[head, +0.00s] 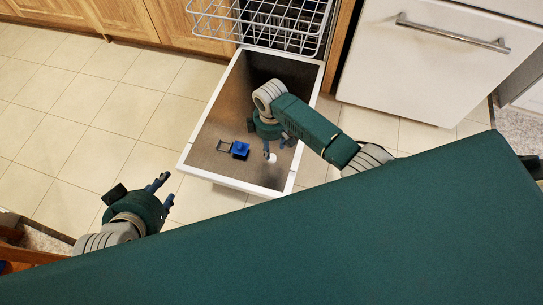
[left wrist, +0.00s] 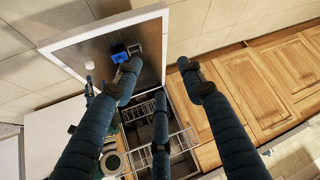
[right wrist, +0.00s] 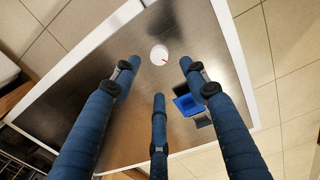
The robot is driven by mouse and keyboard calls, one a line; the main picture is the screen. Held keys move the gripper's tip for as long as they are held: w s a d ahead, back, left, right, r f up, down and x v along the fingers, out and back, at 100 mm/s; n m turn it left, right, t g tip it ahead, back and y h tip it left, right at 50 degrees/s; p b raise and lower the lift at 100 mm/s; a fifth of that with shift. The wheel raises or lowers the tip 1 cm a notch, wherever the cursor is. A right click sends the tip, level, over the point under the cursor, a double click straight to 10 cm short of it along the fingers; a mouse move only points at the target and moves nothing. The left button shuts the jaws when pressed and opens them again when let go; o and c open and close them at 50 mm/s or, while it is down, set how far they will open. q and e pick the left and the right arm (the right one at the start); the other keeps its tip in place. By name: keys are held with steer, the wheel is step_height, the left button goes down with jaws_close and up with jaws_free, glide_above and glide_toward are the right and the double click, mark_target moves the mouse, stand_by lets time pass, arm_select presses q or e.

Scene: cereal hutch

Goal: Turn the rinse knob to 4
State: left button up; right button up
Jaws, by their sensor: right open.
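The rinse knob (head: 272,159) is a small white disc on the inner face of the open dishwasher door (head: 207,166). In the right wrist view the knob (right wrist: 159,54) shows a red mark on its face; its numbers are too small to read. My right gripper (head: 277,148) is over the door close to the knob, open and empty. In the right wrist view its fingers (right wrist: 159,70) are spread, with the knob between and beyond the tips. My left gripper (head: 164,190) is open and empty, left of the door. The knob also shows in the left wrist view (left wrist: 88,64).
A blue dispenser (head: 239,150) with an open flap sits on the door left of the knob. A wire rack (head: 265,22) stands out above the door's far end. A white appliance front (head: 440,60) is at right. Tiled floor at left is clear.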

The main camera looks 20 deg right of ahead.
mark_target(271, 156)
step_height(271, 156, down, 5)
steer(key=shift+r+b, duration=0.15)
steer(key=shift+b, duration=0.9)
step_height(271, 156, down, 3)
steer(key=shift+f+b, duration=0.2)
steer(key=shift+b, duration=0.75)
arm_select(q)
steer(key=w+d+r+t+h, duration=0.1)
steer(key=w+r+t, duration=0.4)
steer(key=r, duration=0.5)
steer(key=w+d+r+t+h, duration=0.2)
steer(key=w+d+r+t, duration=0.2)
steer(key=r, duration=0.7)
steer(key=shift+w+d+m+t+h, duration=0.15)
steer(key=shift+w+m+t+h, duration=0.25)
steer(key=shift+t, duration=0.9)
arm_select(e)
steer(key=shift+f, duration=0.1)
arm_select(q)
steer(key=shift+w, duration=0.1)
arm_select(e)
jaws_close()
